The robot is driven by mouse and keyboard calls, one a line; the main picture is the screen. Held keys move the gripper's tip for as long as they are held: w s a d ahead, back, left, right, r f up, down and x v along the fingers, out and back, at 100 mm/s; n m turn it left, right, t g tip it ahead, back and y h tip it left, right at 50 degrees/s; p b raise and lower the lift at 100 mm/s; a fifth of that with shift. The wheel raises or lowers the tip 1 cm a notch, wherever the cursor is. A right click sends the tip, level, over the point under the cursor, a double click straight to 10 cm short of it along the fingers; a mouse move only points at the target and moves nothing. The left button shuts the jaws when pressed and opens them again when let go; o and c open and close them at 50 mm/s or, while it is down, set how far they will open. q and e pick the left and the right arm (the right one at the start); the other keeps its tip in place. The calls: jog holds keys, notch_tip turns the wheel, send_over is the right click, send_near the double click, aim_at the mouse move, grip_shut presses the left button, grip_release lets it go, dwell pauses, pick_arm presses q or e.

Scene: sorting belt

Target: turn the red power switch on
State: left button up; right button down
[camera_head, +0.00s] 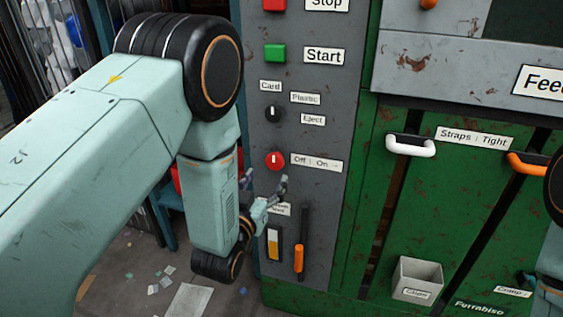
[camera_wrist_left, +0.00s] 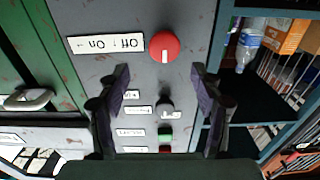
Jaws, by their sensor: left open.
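The red power switch (camera_head: 275,160) is a round knob with a white mark, on the grey control panel below the black selector knob. Its mark points about straight up in the head view. A label (camera_head: 316,163) reading "Off" and "On" with an arrow is to its right. The switch also shows in the left wrist view (camera_wrist_left: 164,46), where the panel appears upside down. My left gripper (camera_head: 265,184) is open and empty, just below the switch in the head view. In the wrist view the switch lies beyond the gap between its fingers. My right gripper is not in view.
Above are the green Start button (camera_head: 275,53), a red button (camera_head: 274,5) and the black selector knob (camera_head: 272,113). An orange-handled lever (camera_head: 299,258) is below. White (camera_head: 411,147) and orange (camera_head: 526,163) strap handles and a clips bin (camera_head: 417,279) are to the right.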

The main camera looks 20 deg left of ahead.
aim_at(274, 161)
pick_arm(q)
jog(key=w+b, duration=0.1)
jog(key=w, duration=0.5)
jog(key=shift+w+a+b, duration=0.15)
jog(key=shift+a+b, duration=0.05)
jog(key=shift+b, duration=0.15)
jog(key=shift+w+a, duration=0.15)
jog(key=shift+w, duration=0.2)
jog(key=shift+w+d, duration=0.2)
jog(key=shift+d, duration=0.05)
jog(key=shift+s+a, duration=0.1)
jog(key=shift+a, duration=0.05)
jog(key=c, duration=1.1)
